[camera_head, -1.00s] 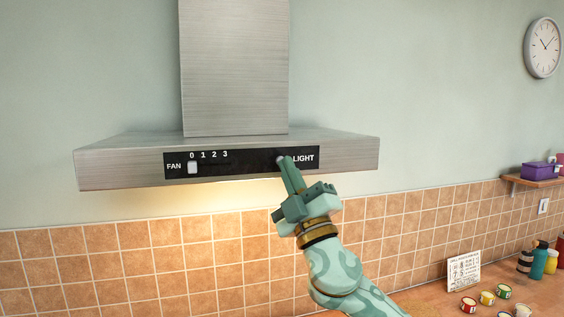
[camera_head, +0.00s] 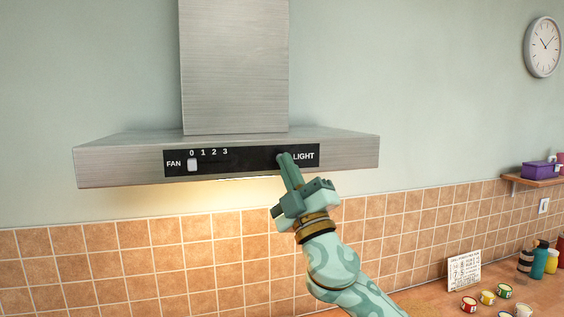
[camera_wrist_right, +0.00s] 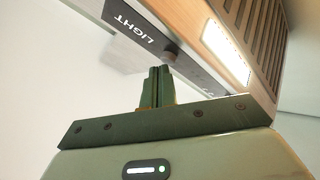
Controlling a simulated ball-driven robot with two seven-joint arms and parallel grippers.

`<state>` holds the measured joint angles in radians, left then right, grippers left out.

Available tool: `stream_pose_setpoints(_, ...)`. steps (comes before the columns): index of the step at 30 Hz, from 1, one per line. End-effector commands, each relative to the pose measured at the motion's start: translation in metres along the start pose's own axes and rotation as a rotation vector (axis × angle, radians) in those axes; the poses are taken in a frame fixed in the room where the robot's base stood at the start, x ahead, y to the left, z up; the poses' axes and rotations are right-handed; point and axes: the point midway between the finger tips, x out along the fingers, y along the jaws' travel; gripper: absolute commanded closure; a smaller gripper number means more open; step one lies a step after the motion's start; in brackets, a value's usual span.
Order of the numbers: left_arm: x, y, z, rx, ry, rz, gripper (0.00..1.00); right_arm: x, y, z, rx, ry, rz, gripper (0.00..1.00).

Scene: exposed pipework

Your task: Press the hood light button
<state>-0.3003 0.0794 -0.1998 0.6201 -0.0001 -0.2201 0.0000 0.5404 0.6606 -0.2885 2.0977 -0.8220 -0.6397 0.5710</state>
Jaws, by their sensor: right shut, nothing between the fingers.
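The range hood (camera_head: 120,160) is brushed metal with a black control panel (camera_head: 240,160) on its front. The panel has a FAN slider (camera_head: 193,165) at 0 and the word LIGHT (camera_head: 303,157) at its right end. The round light button (camera_wrist_right: 170,56) shows in the right wrist view, beside the word LIGHT. My right gripper (camera_head: 284,156) is shut and empty, its fingertips over the button's place and hiding it in the head view. In the wrist view the fingertips (camera_wrist_right: 158,70) are right at the button; I cannot tell whether they touch. My left gripper is out of view.
The hood lamp (camera_wrist_right: 226,52) glows underneath, and the tiled wall below is lit. A counter (camera_head: 430,298) at lower right holds small cans, bottles and a white card (camera_head: 464,271). A shelf (camera_head: 535,180) is at the right.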

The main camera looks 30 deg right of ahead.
Motion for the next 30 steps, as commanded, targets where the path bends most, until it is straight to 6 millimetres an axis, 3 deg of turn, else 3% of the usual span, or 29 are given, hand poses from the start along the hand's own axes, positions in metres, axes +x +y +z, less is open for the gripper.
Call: stream_pose_setpoints(30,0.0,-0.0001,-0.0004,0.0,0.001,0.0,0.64,-0.0023,0.0013,-0.0021,0.003,0.0,-0.002,1.0)
